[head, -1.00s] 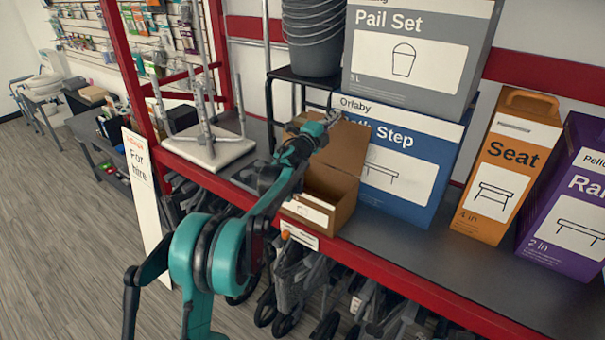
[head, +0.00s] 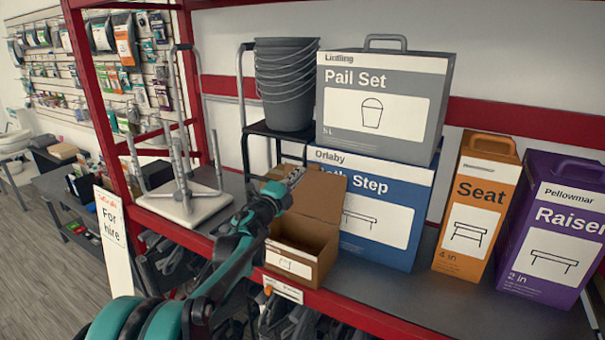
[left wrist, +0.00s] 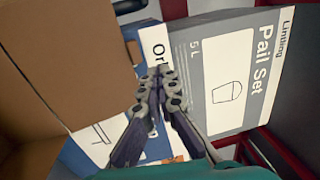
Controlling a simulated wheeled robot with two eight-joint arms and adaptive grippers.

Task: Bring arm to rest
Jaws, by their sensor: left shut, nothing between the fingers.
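My left arm reaches in from the lower left of the head view. Its gripper (head: 294,177) is over the open brown cardboard box (head: 322,238) on the shelf, near the raised flap. The fingers are shut and empty. In the left wrist view the closed fingertips (left wrist: 157,76) show in front of the grey Pail Set box (left wrist: 205,62), with the brown cardboard (left wrist: 62,50) at the left. My right gripper is in neither view.
The blue Bath Step box (head: 385,240) stands behind the brown box, under the Pail Set box. Orange Seat (head: 474,205) and purple Raiser (head: 552,225) boxes stand at right. An upturned stool (head: 186,207) stands left. The red shelf edge (head: 345,305) runs below my arm.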

